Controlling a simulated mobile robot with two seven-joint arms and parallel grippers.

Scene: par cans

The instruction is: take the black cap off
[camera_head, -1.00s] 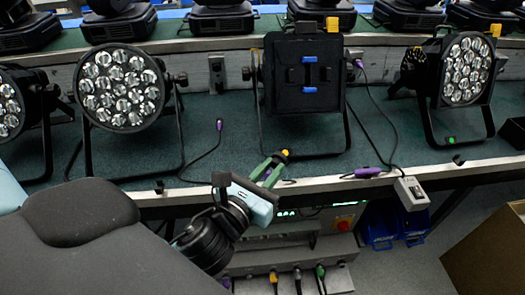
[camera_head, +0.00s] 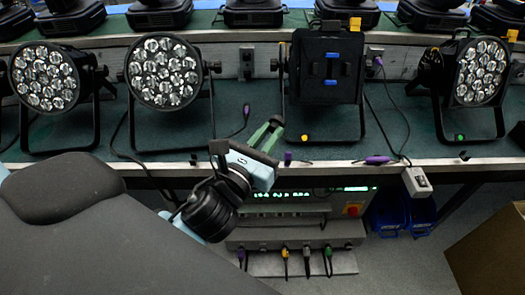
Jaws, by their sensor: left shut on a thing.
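A square black cap (camera_head: 327,72) with two blue handles covers the front of the middle par can, whose bracket (camera_head: 350,120) stands on the green bench. It looks seated, and the lamp face behind it is hidden. My left gripper (camera_head: 276,122) has green fingers and reaches up from below over the bench edge, left of and below the cap. It appears apart from the cap. Its fingers are closed together on something that I cannot make out. My right gripper is not in view.
Uncovered par cans stand at the left (camera_head: 163,72) and right (camera_head: 482,72). A small yellow piece (camera_head: 304,138) and a purple piece (camera_head: 288,158) are near the bench's front edge. Purple-ended cables (camera_head: 378,160) lie on the bench. A cardboard box (camera_head: 488,250) is at lower right.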

